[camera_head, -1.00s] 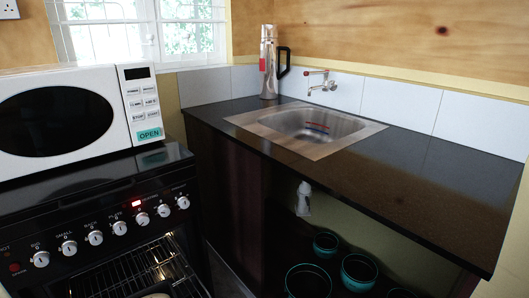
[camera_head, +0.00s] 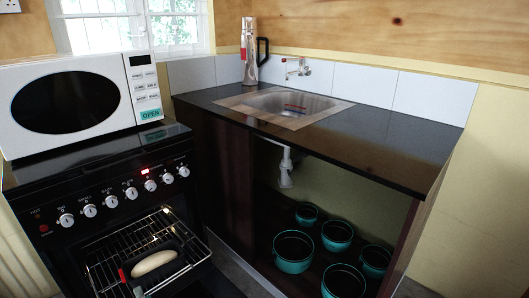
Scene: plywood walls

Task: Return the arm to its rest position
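Neither of my arms nor grippers shows in the head view. The black oven (camera_head: 97,200) stands at the lower left with its inside lit. A wire rack (camera_head: 104,272) sits in it. A dark tray (camera_head: 139,280) with a red part lies on the rack and holds a pale, loaf-shaped item (camera_head: 154,263).
A white microwave (camera_head: 68,100) stands on the oven. A dark counter (camera_head: 385,140) with a sink (camera_head: 290,103), tap (camera_head: 297,68) and steel flask (camera_head: 249,52) is to the right. Several teal pots (camera_head: 293,251) sit in the open space below, beside a drain pipe (camera_head: 286,168).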

